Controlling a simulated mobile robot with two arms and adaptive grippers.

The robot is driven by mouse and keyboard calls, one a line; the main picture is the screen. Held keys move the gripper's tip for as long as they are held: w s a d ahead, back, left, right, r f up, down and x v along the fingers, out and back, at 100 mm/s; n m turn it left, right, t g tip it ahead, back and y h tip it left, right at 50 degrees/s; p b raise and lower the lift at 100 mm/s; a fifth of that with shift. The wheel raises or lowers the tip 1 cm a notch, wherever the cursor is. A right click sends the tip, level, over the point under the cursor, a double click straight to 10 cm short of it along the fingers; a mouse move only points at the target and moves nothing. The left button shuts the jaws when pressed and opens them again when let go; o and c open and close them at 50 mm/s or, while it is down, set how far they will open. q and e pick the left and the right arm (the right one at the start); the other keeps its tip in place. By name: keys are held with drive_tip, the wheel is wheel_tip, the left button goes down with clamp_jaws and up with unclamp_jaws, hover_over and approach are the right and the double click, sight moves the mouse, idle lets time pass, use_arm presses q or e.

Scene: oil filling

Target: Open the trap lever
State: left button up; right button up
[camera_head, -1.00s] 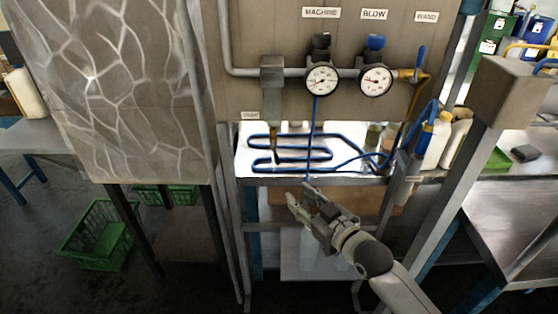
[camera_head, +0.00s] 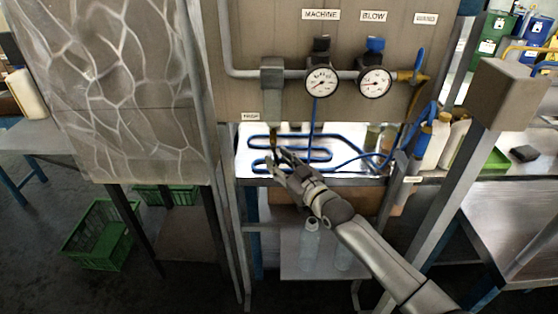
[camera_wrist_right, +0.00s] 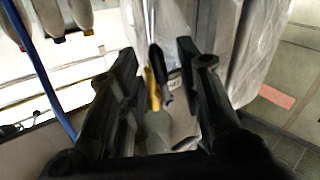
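The trap (camera_head: 272,92) is a grey block with a pipe on the panel, beside a small TRAP label (camera_head: 250,117). A narrow brass-coloured piece (camera_head: 273,138) hangs at its lower end; I cannot make out the lever's exact shape there. My right gripper (camera_head: 276,160) is open just below it. In the right wrist view, the open fingers (camera_wrist_right: 158,58) stand on either side of a thin yellow piece (camera_wrist_right: 152,90) and a dark piece (camera_wrist_right: 166,88). Contact cannot be told. The fingers hold nothing visibly. My left gripper is not in view.
Two gauges (camera_head: 321,83) (camera_head: 375,82) sit on the panel to the right, with a black and a blue knob above. A blue coiled tube (camera_head: 318,137) runs behind the gripper. Bottles (camera_head: 310,240) stand on the lower shelf. A slanted grey post (camera_head: 440,200) is at right.

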drive_tip(key=shift+w+a, duration=0.2)
drive_tip(key=shift+w, duration=0.1)
clamp_jaws()
drive_tip(key=a+m+t+b, duration=0.1)
drive_tip(key=m+b, duration=0.1)
drive_tip(key=b, duration=0.2)
drive_tip(key=shift+f+y, duration=0.1)
drive_tip(key=shift+y, duration=0.3)
unclamp_jaws()
